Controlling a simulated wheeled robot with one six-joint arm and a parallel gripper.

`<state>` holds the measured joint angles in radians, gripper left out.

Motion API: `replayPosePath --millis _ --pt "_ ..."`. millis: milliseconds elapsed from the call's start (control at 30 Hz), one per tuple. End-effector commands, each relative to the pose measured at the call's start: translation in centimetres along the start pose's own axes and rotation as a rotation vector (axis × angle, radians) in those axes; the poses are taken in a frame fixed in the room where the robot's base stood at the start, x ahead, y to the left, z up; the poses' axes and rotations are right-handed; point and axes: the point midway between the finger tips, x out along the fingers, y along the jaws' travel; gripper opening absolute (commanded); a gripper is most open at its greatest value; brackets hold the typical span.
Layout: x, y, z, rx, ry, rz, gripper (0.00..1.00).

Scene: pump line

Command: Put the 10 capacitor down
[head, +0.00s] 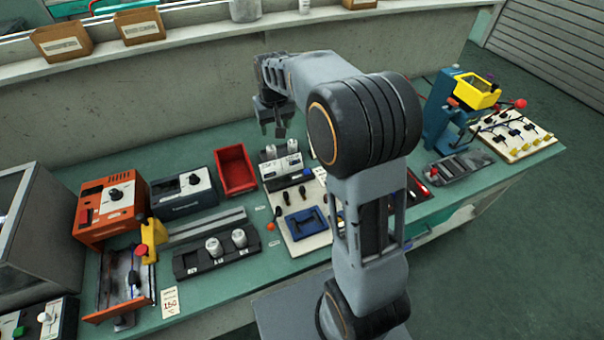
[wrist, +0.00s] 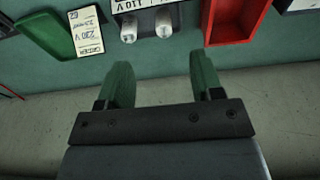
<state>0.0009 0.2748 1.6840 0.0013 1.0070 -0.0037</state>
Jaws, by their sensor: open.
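My gripper (head: 273,125) is above the back of the bench in the head view. In the wrist view its two green fingers (wrist: 152,85) are wide apart with nothing between them. Two small white cylinders, possibly capacitors, stand beyond the fingertips in the wrist view, a left one (wrist: 129,31) and a right one (wrist: 163,26). In the head view, two white cylinders (head: 214,247) (head: 239,238) stand in a black holder (head: 195,267) at the front. Two more (head: 271,152) (head: 292,146) stand at the back near my gripper. No marking shows which is the 10 capacitor.
A red bin (head: 235,170) stands left of the back pair and also shows in the wrist view (wrist: 236,25). An orange device (head: 112,205) and blue press (head: 440,115) flank the bench.

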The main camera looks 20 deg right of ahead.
Motion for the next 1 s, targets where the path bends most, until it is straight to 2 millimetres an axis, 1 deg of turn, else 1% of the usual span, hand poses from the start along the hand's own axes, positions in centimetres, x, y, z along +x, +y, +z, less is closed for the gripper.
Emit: replayPosePath --millis 33,67,100,167,200,300,400,500,600,700,833,1000 --pt "-1.7 0.0 2.0 -0.001 0.02 0.0 0.6" --pt "-2.5 -0.1 3.2 -0.001 0.028 -0.001 0.6" --pt "-3.3 -0.1 4.7 -0.002 0.038 -0.001 0.6" --pt "-4.4 -0.1 7.1 -0.002 0.056 -0.001 0.6" --pt "-5.0 -0.1 8.7 -0.003 0.066 -0.001 0.6" --pt "-5.9 -0.1 12.6 -0.004 0.091 -0.002 0.6" --pt "-6.1 -0.2 15.9 -0.005 0.113 -0.002 0.6" --pt "-6.0 -0.2 18.6 -0.006 0.129 -0.003 0.6" --pt "-5.7 -0.2 20.6 -0.006 0.141 -0.003 0.6" --pt "-5.4 -0.2 21.9 -0.006 0.15 -0.003 0.6" --pt "-5.2 -0.3 22.7 -0.006 0.154 -0.003 0.6" --pt "-5.1 -0.3 22.8 -0.006 0.154 -0.003 0.6"
